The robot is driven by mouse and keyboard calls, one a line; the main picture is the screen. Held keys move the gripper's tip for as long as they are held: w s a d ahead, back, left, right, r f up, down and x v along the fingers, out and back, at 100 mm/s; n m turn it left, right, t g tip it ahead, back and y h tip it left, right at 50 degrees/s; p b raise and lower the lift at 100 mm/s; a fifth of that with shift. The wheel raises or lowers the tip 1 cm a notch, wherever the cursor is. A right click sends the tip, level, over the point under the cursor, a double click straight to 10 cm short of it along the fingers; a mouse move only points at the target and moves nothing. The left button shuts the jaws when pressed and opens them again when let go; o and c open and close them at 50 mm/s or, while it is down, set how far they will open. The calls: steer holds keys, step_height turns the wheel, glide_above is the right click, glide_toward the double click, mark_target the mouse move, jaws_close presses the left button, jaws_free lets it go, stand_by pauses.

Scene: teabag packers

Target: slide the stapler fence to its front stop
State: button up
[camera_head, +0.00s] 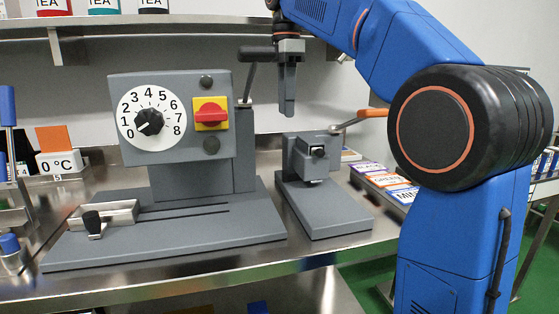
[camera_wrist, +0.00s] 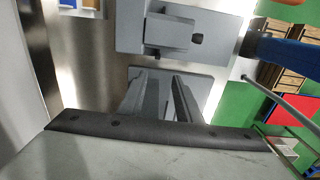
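The stapler (camera_head: 170,125) is a grey machine with a numbered dial and a red knob on a yellow plate, at the left in the head view. Its fence looks to be the pale metal block (camera_head: 122,213) with a black knob, at the left of the slotted base (camera_head: 190,238). My gripper (camera_head: 288,112) points down, right of the stapler head and well away from the fence, above a smaller grey device. In the wrist view a gap shows between my two fingers (camera_wrist: 167,85), with nothing held. The fence is not seen there.
The smaller grey device (camera_head: 310,157) stands right of the stapler and also shows in the wrist view (camera_wrist: 170,33). An orange-ended lever (camera_head: 372,114) sticks out beside it. Labelled boxes (camera_head: 385,180) lie further right. A black-handled lever (camera_head: 258,53) rises behind the stapler.

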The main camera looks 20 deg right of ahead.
glide_toward(285, 171)
step_height(285, 171, down, 8)
steer(key=shift+w+f, duration=0.15)
steer(key=shift+f, duration=0.1)
stand_by(0.5)
jaws_close()
